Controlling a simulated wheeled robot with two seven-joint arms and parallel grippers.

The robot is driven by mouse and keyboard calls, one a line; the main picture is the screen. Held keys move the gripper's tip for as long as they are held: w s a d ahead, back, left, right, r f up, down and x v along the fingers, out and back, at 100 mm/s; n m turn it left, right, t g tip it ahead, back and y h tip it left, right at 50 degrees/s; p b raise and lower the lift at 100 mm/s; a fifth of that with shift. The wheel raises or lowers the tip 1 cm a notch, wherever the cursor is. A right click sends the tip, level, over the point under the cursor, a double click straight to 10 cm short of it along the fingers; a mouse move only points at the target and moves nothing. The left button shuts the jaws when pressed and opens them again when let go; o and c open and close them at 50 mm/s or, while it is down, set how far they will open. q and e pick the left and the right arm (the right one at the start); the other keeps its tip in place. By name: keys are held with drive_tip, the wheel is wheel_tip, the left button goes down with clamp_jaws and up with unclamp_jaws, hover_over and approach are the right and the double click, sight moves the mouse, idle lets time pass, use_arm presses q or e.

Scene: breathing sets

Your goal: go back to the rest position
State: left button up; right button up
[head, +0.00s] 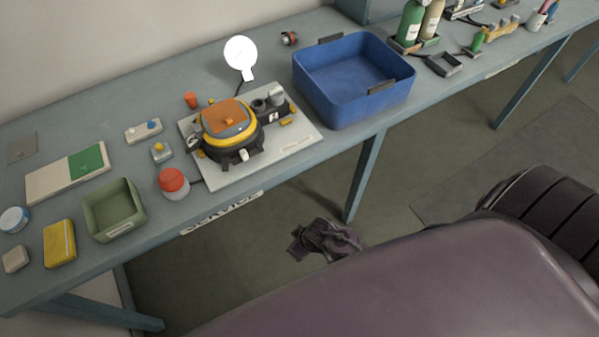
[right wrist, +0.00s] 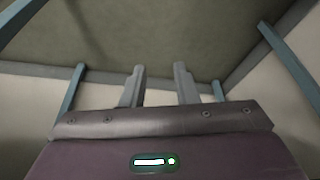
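My right gripper (right wrist: 159,72) shows in the right wrist view. Its two grey fingers stand apart with nothing between them, so it is open and empty. Beyond the fingers I see only the floor, pale panels and blue-grey struts; no object is near the fingertips. My left gripper is not in the head view, and I cannot make out an open or shut gripper there. Purple parts of my own body fill the lower right of the head view.
A long blue-grey bench (head: 300,163) crosses the head view. It carries a blue bin (head: 340,105), a yellow-and-black device (head: 228,128) on a white board, a green tray (head: 113,232), a yellow case (head: 59,243) and bottles (head: 410,22). Floor shows in front.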

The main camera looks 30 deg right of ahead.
drive_tip(key=shift+f, duration=0.15)
idle(0.4)
drive_tip(key=s+d+f+g, duration=0.1)
drive_tip(key=s+d+f, duration=0.2)
drive_tip(key=s+f, duration=0.6)
drive_tip(key=s+d+f+m+g+h, duration=0.1)
drive_tip(key=s+d+f, duration=0.1)
drive_tip(key=s+f, duration=0.8)
drive_tip(key=s, duration=0.5)
drive_tip(key=shift+s+d+g, duration=0.3)
drive_tip(key=shift+s+d, duration=0.05)
drive_tip(key=shift+d, duration=0.05)
